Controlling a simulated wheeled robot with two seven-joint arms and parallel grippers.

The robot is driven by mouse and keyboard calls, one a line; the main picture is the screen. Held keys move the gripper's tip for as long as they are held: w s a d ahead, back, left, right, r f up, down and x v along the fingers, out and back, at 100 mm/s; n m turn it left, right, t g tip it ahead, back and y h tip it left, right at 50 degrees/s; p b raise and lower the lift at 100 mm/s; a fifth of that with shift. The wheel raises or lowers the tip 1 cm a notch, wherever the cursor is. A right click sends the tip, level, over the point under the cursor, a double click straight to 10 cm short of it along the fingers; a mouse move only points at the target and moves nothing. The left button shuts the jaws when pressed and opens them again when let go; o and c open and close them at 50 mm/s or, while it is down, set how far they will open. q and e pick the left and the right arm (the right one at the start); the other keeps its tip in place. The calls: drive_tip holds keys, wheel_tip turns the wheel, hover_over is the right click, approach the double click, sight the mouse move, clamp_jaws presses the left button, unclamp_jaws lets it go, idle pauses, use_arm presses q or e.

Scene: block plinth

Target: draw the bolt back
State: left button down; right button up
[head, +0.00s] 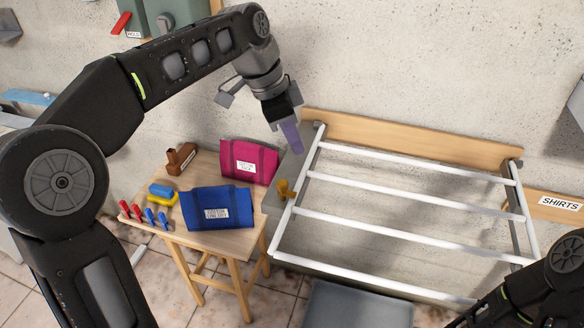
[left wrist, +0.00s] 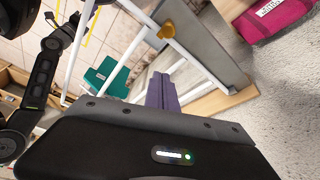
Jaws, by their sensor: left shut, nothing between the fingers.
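A brass-coloured knob (head: 284,189), the only part I see that looks like the bolt, sits on the grey side plate at the left end of a white-barred rack (head: 400,222). It also shows in the left wrist view (left wrist: 167,31) near the top. My left gripper (head: 291,138), with purple fingers, is shut and empty. In the head view it is above and behind the knob, apart from it. Its fingers also show in the left wrist view (left wrist: 162,93). How far the bolt is drawn cannot be told. My right arm enters at lower right, its gripper out of view.
A wooden table (head: 236,243) left of the rack holds a blue bag (head: 217,207), a magenta bag (head: 249,161), a brown wooden block (head: 181,158) and several red and blue pegs. A wooden rail (head: 420,140) runs along the wall behind the rack. A grey bin (head: 355,305) stands below.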

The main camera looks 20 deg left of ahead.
use_arm(q)
drive_tip(key=p, duration=0.2)
hover_over(294, 193)
drive_tip(key=w+d, duration=0.3)
wheel_tip(294, 193, down, 9)
drive_tip(key=s+a, duration=0.2)
drive_tip(key=a, duration=0.1)
drive_tip(key=shift+a+f+p, duration=0.15)
drive_tip(key=shift+f+p, duration=0.05)
drive_tip(key=shift+p, duration=0.2)
drive_tip(key=shift+s+a, duration=0.2)
drive_tip(key=shift+f, duration=0.15)
drive_tip(key=shift+a+b, duration=0.3)
drive_tip(key=shift+a, duration=1.55)
